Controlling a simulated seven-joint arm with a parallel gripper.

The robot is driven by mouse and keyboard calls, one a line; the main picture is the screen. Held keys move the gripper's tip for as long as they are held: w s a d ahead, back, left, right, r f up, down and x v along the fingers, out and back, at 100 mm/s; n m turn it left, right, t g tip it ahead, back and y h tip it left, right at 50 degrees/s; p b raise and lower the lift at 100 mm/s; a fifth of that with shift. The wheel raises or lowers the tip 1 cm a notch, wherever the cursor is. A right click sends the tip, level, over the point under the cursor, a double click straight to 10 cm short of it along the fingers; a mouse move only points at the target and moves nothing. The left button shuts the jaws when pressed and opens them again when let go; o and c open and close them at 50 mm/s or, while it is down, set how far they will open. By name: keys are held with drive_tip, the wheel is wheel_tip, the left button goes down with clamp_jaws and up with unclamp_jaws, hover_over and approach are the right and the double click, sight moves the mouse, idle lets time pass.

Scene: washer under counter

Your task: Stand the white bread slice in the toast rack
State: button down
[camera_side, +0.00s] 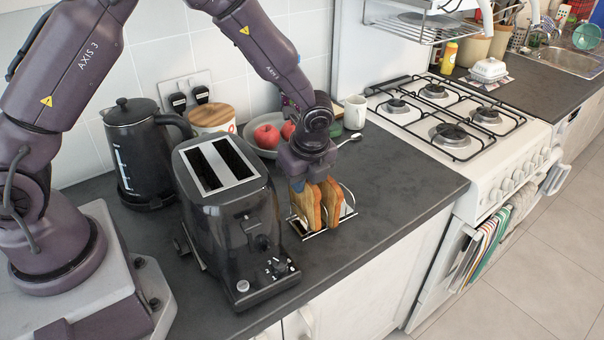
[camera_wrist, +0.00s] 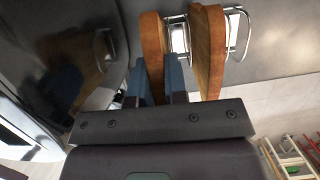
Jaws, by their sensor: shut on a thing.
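Two bread slices with brown crusts stand upright side by side at the wire toast rack (camera_side: 348,211). My gripper (camera_side: 298,186) comes down from above and is shut on the left slice (camera_side: 307,210), taken as the white bread slice. In the wrist view my fingers (camera_wrist: 156,78) lie on either side of this slice (camera_wrist: 152,42). The other slice (camera_wrist: 207,48) stands just to its right, apart from the fingers, among the rack's wires (camera_wrist: 238,14). I cannot tell whether the held slice's bottom rests on the rack.
A black toaster (camera_side: 230,215) stands close left of the rack. A kettle (camera_side: 140,150), a lidded jar (camera_side: 212,120), a bowl of red fruit (camera_side: 266,137), a spoon (camera_side: 350,140) and a mug (camera_side: 355,112) are behind. Counter right of the rack is clear up to the stove (camera_side: 450,130).

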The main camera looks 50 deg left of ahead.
drive_tip(key=c, duration=1.1)
unclamp_jaws()
drive_tip(key=shift+a+r+v, duration=0.1)
drive_tip(key=shift+a+v, duration=0.15)
drive_tip(key=shift+v, duration=0.85)
drive_tip(key=shift+a+r+v, duration=0.1)
drive_tip(key=shift+a+v, duration=0.2)
drive_tip(key=shift+v, duration=0.85)
drive_tip(key=shift+a+v, duration=0.25)
drive_tip(key=shift+v, duration=0.85)
